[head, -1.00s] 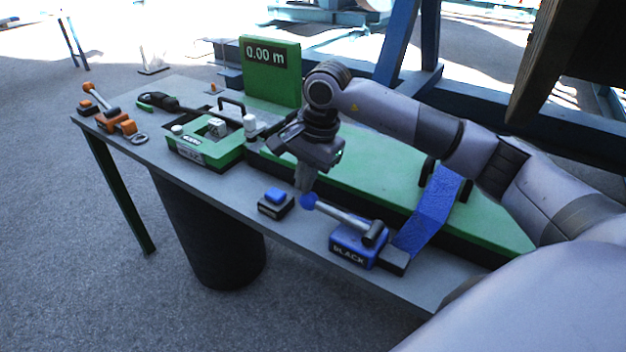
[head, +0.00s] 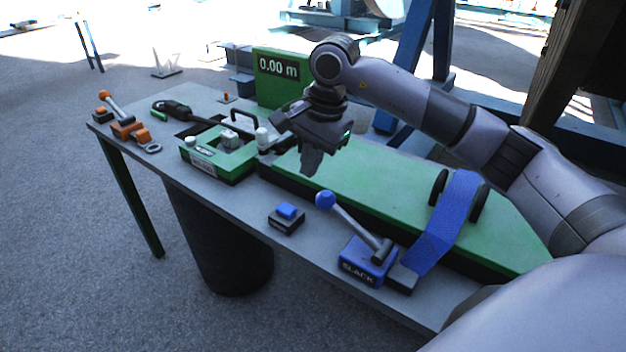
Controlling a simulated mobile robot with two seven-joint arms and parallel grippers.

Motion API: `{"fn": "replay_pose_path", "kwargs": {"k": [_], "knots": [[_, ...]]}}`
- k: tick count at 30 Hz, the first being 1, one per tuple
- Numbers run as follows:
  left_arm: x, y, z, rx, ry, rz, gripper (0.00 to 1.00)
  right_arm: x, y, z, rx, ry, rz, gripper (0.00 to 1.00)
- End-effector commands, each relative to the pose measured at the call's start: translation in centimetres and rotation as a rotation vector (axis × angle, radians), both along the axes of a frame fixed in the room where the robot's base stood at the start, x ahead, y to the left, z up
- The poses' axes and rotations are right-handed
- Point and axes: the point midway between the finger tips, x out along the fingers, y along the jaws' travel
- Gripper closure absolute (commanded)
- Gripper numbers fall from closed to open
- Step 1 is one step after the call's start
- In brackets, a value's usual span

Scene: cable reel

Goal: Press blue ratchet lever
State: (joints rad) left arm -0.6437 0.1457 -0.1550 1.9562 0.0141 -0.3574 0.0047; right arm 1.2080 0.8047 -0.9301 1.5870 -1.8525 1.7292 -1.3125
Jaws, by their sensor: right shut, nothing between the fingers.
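The blue ratchet (head: 366,262), labelled "SLACK", sits at the front right of the bench. Its lever (head: 350,222) is a grey bar with a blue ball knob (head: 325,200) at its end, tilted up and to the left. A blue strap (head: 447,225) runs from the ratchet over the green bed. My right gripper (head: 308,172) is shut and empty, pointing down above the bench. It appears beyond and above the knob, apart from it in the picture. My left gripper is out of view.
A small block with a blue button (head: 287,216) stands left of the ratchet. A green unit (head: 217,158) with a handle and an orange ratchet (head: 127,127) are farther left. A green display (head: 281,78) reads 0.00 m. The bench (head: 240,198) is bare around the button block.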

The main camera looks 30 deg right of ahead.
Motion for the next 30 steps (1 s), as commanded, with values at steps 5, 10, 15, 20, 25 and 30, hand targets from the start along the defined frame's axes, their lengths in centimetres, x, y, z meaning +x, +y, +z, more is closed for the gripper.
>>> {"fn": "replay_pose_path", "kwargs": {"k": [5, 10, 15, 20, 25, 30], "knots": [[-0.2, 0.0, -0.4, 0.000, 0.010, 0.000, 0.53, 0.8, 0.2, 3.8, 0.000, -0.004, 0.001, 1.00], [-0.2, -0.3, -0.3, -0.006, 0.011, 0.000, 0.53, 1.2, 0.2, 5.9, 0.001, -0.002, 0.001, 1.00], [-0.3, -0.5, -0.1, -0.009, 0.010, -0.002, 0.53, 1.3, 0.3, 6.7, 0.001, -0.001, 0.002, 1.00], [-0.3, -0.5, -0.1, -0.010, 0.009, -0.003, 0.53, 1.3, 0.2, 6.7, 0.000, -0.001, 0.001, 1.00], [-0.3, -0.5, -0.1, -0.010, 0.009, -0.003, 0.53, 1.3, 0.2, 6.7, 0.000, -0.001, 0.001, 1.00], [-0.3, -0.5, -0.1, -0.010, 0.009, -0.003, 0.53, 1.3, 0.2, 6.7, 0.000, -0.001, 0.001, 1.00]]}}
